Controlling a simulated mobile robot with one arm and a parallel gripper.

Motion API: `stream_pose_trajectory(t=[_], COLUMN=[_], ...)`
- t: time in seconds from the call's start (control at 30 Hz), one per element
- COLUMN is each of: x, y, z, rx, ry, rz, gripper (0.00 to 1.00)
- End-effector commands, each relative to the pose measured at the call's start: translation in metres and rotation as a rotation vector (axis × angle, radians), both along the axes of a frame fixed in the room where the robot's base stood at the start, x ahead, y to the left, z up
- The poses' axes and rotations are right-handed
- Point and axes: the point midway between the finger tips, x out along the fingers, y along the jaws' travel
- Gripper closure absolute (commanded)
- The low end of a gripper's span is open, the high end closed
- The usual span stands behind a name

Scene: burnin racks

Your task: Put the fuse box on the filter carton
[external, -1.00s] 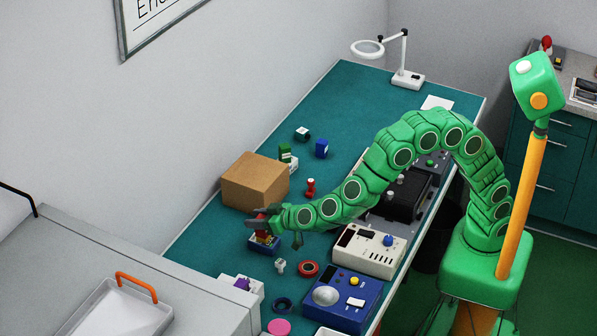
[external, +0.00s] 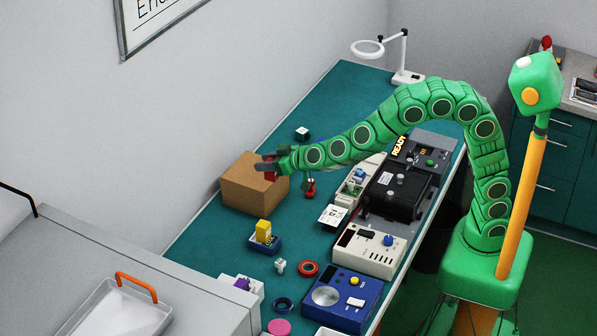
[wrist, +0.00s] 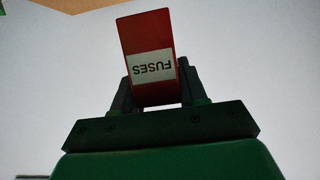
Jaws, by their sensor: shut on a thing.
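The fuse box is a small red box with a white FUSES label. My gripper (wrist: 154,88) is shut on the fuse box (wrist: 148,45), whose label reads upside down in the wrist view. In the external view my gripper (external: 268,165) is over the filter carton (external: 250,196), a plain brown box on the teal bench by the wall. A tan corner at the top left of the wrist view appears to be the carton (wrist: 75,4). I cannot tell whether the fuse box touches the carton's top.
A blue tray (external: 264,247) with a yellow block (external: 263,231) stands in front of the carton. A red piece (external: 310,189) stands right of the carton. Instruments, including a beige unit (external: 368,252) and a blue one (external: 342,297), line the bench's right side.

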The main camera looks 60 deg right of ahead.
Motion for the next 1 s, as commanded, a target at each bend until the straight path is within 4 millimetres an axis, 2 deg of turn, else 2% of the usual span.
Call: stream_pose_trajectory(t=[0.03, 0.3, 0.5, 0.73, 1.0], x=[0.001, -0.001, -0.007, -0.009, 0.016], y=[-0.015, -0.081, -0.118, -0.133, -0.129], z=[0.007, 0.027, 0.036, 0.039, 0.026], rx=[0.000, 0.000, 0.001, 0.002, 0.002], ry=[-0.003, -0.001, 0.001, 0.001, 0.003], rz=[-0.004, -0.010, -0.013, -0.016, -0.016], gripper=[0.88, 0.88, 0.88, 0.88, 0.88])
